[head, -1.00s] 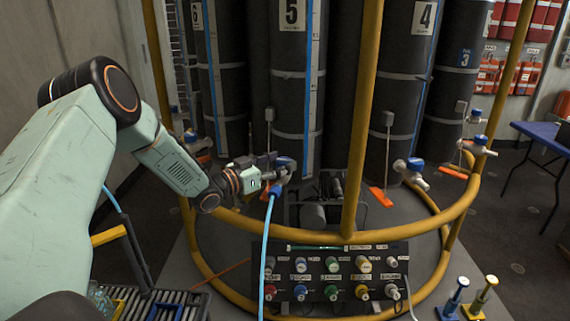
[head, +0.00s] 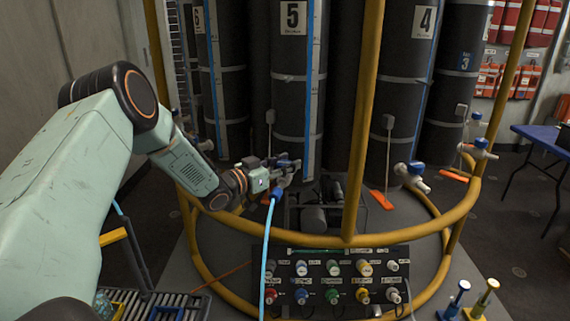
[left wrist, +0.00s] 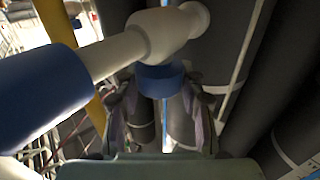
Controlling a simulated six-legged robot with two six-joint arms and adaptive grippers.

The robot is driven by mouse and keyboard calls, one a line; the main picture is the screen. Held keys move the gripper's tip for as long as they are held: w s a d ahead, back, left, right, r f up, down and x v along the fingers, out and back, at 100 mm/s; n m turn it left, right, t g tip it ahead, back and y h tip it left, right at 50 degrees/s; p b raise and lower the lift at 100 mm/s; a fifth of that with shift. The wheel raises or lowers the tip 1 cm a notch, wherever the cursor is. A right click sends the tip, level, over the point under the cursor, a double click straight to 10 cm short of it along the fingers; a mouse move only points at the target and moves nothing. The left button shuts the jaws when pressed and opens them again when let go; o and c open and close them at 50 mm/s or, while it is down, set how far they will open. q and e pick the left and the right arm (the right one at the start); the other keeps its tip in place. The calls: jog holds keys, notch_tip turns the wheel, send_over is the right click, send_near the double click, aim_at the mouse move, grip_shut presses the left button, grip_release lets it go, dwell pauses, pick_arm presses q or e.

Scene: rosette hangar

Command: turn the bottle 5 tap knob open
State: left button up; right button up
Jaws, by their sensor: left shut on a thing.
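Bottle 5 (head: 291,100) is a tall dark cylinder with a white "5" label behind the yellow rail. Its white tap (head: 284,182) sits low in front of it, with a blue hose (head: 268,240) hanging down. My left gripper (head: 287,165) is at this tap. In the left wrist view the blue tap knob (left wrist: 160,79) sits between my two fingers, which are shut on it. The white tap body (left wrist: 168,35) and thick blue coupling (left wrist: 38,97) show above and left. In the head view the gripper mostly hides the knob. My right gripper is out of view.
The yellow rail (head: 347,240) and its upright (head: 364,120) stand close right of my gripper. A control panel (head: 335,280) with coloured knobs is below. Bottle 4's tap (head: 410,172) is to the right. A blue table (head: 545,135) stands far right.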

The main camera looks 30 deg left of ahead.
pick_arm(q)
jog(key=c, duration=0.3)
jog(key=shift+n+y, duration=0.4)
jog(key=shift+y, duration=0.2)
jog(key=n+y, duration=0.2)
jog(key=y, duration=0.2)
jog(key=shift+d+f+n+t+b, duration=0.1)
jog(key=shift+n+t+b, duration=0.2)
jog(key=shift+t+b, duration=0.1)
jog(key=n+y, duration=0.2)
jog(key=y, duration=0.1)
jog(key=n+g+y+b, duration=0.1)
jog(key=n+y, duration=0.1)
jog(key=y, duration=0.2)
jog(key=n+g+y+b, duration=0.1)
jog(key=n+g+y, duration=0.3)
jog(key=n+y, duration=0.1)
jog(key=shift+y+b, duration=0.3)
jog(key=shift+y, duration=0.2)
jog(key=shift+n+g+y+b, duration=0.25)
jog(key=shift+n+g+y, duration=0.65)
jog(key=shift+g, duration=0.4)
jog(key=shift+n+g+y+b, duration=0.25)
jog(key=shift+n+g+y, duration=0.45)
jog(key=shift+n+g, duration=0.45)
jog(key=shift+a+g, duration=0.2)
jog(key=shift+g, duration=0.15)
